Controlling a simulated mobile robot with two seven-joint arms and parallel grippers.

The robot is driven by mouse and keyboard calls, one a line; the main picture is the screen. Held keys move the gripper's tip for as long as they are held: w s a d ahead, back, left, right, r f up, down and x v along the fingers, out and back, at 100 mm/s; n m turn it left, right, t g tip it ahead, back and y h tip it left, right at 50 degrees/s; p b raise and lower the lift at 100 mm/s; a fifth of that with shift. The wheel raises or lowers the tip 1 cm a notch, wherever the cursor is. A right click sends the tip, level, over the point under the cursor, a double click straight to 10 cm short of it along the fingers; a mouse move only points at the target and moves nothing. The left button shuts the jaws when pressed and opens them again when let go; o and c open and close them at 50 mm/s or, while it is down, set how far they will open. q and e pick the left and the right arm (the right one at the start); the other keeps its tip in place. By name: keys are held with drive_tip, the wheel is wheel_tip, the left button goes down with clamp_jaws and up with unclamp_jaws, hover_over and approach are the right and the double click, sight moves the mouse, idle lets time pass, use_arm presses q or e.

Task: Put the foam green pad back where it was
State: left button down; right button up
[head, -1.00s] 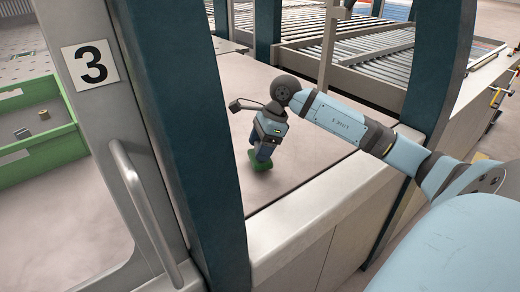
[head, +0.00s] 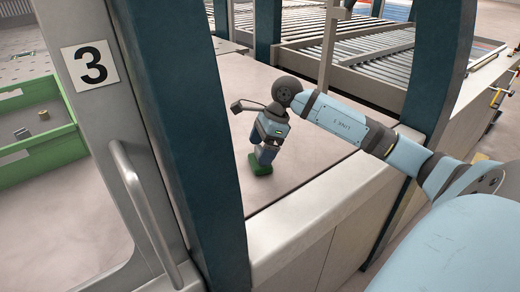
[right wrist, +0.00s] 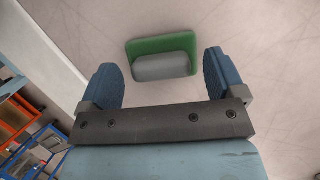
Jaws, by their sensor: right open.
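The green foam pad (head: 260,168) lies at the tip of my right gripper (head: 263,155), over the pale surface inside the machine frame. In the right wrist view the pad (right wrist: 160,43) shows as a green slab with a grey block on it. It sits between and slightly beyond the blue fingers of my right gripper (right wrist: 160,64). The fingers are spread, with clear gaps on both sides of the pad. My left gripper is not in view.
A blue post (head: 185,130) and a grey post with a 3 sign (head: 90,65) stand at the left. A green bin (head: 40,155) with small parts is beyond them. A pale ledge (head: 330,215) borders the surface in front. Slatted rollers (head: 350,55) lie behind.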

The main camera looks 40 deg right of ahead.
drive_tip(key=v, duration=1.1)
